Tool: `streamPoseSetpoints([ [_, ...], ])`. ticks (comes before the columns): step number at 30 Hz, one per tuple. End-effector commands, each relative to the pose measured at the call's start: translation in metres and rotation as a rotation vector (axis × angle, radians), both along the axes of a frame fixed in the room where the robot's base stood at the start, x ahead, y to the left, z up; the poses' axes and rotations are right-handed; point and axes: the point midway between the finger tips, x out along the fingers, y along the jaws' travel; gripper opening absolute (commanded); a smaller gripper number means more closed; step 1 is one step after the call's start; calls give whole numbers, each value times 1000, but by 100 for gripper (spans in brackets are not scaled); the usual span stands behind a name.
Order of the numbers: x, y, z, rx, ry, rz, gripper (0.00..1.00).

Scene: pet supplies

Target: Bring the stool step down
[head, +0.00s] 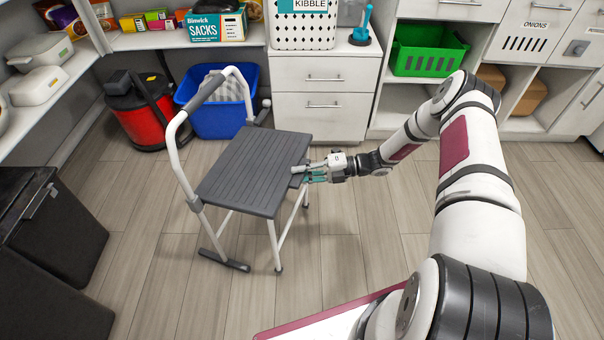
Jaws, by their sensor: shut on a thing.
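The step stool (250,165) stands upright on the floor left of centre in the head view. It has a grey ribbed step, white legs and a tall white handrail with a grey grip. The step lies out flat, roughly level. My gripper (303,175) is at the right edge of the step, with its teal fingers closed on that edge. My arm reaches in from the right. The fingers partly cover the step's edge, and the legs behind it are partly hidden.
A blue bin (225,110) and a red vacuum canister (139,112) stand behind the stool. White drawers (322,118) are at the back. A black bin (60,250) stands at the left. A green basket (428,52) sits on a shelf. The floor (360,260) in front is clear.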

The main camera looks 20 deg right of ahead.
Motion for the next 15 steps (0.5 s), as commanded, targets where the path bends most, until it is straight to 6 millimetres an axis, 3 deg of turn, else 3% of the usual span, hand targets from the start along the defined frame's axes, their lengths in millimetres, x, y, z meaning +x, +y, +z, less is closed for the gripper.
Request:
streamPoseSetpoints([
  [2, 2, 1, 8, -9, 5, -2, 0],
  [13, 2, 0, 8, -15, 11, -4, 0],
  [14, 2, 0, 8, -15, 11, -4, 23],
  [15, 2, 0, 8, -15, 11, -4, 32],
])
